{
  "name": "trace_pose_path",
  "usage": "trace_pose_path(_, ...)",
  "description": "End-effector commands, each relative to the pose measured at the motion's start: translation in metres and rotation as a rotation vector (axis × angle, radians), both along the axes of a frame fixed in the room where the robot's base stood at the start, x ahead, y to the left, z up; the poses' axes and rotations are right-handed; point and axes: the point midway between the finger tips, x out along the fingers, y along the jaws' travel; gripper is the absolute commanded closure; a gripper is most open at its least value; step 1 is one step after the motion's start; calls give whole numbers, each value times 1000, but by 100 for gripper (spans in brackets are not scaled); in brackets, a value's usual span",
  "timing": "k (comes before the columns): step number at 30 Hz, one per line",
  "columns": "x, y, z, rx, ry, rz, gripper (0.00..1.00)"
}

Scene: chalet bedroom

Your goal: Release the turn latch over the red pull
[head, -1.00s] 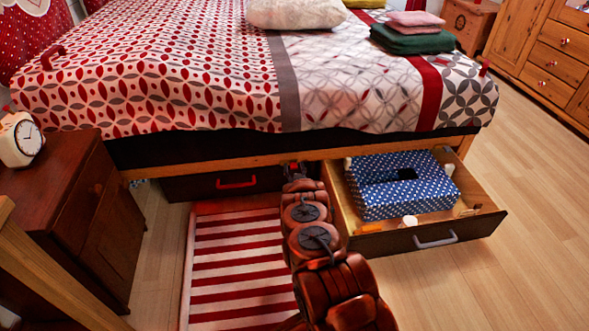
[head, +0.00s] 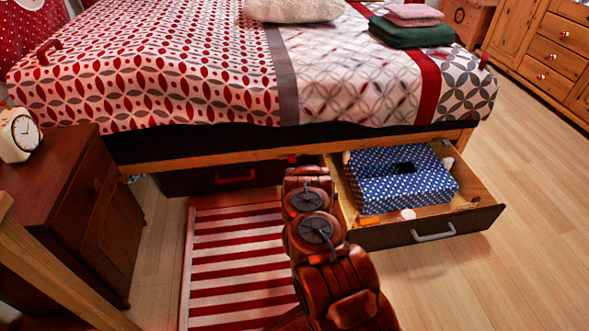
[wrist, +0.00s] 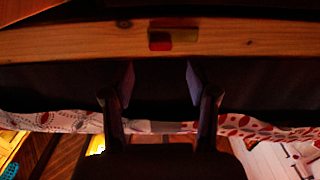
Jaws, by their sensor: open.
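The red pull (head: 236,180) is on the dark front of a closed drawer under the bed, left of my arm in the head view. In the wrist view, which looks upside down, a small red and yellowish block (wrist: 173,38) sits on the wooden bed rail (wrist: 90,43). It may be the turn latch; its exact shape is too dark to tell. My gripper (wrist: 160,82) is open and empty, its two fingers apart and pointing toward the rail and block. The block appears beyond the fingertips, apart from them. In the head view my arm largely hides the gripper.
An open drawer (head: 383,235) with a blue dotted box (head: 400,190) juts out right of my arm. A striped rug (head: 235,260) lies in front of the closed drawer. A dark nightstand (head: 70,205) stands at left. The floor at right is clear.

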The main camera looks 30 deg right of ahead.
Motion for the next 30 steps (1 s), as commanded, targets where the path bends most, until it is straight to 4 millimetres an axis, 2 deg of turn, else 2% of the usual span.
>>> trace_pose_path(6,-25,10,0,3,2,-1,42)
trace_pose_path(12,-40,17,1,0,-1,1,42)
trace_pose_path(18,-46,20,1,1,0,1,42)
trace_pose_path(30,-47,21,1,0,-1,1,42)
